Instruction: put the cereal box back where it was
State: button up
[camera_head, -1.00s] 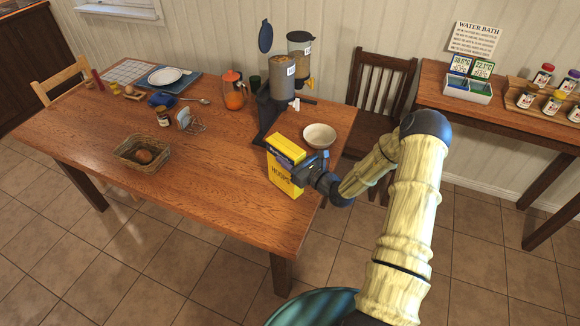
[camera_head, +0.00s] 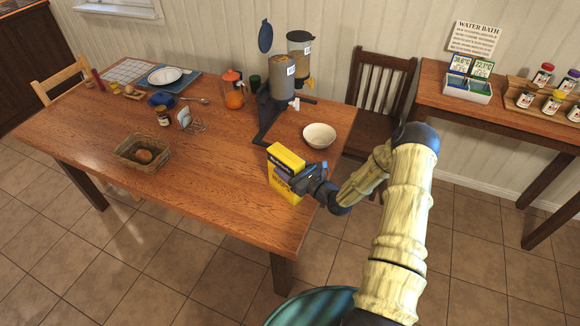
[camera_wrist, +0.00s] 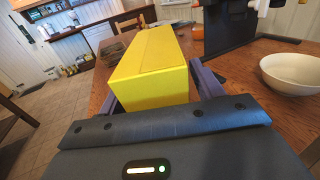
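The yellow cereal box (camera_head: 287,154) is upright at the near right part of the wooden table, close to its right edge. My gripper (camera_head: 304,180) is at the box's right side, with its fingers around it. In the wrist view the box (camera_wrist: 155,60) fills the space between the two fingers (camera_wrist: 160,95), and they look closed on its sides. The lower front of the box is partly hidden by my gripper in the head view. I cannot tell whether its base touches the table.
A white bowl (camera_head: 319,135) stands just behind the box, and a cereal dispenser (camera_head: 281,85) behind that. A wicker basket (camera_head: 128,150) is at the left. The table (camera_head: 215,185) between basket and box is clear. A dark chair (camera_head: 384,90) stands behind the table's right end.

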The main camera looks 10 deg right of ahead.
jog(key=shift+r, duration=0.15)
jog(key=b+v, duration=0.2)
jog(key=v, duration=1)
jog(key=shift+b, duration=0.35)
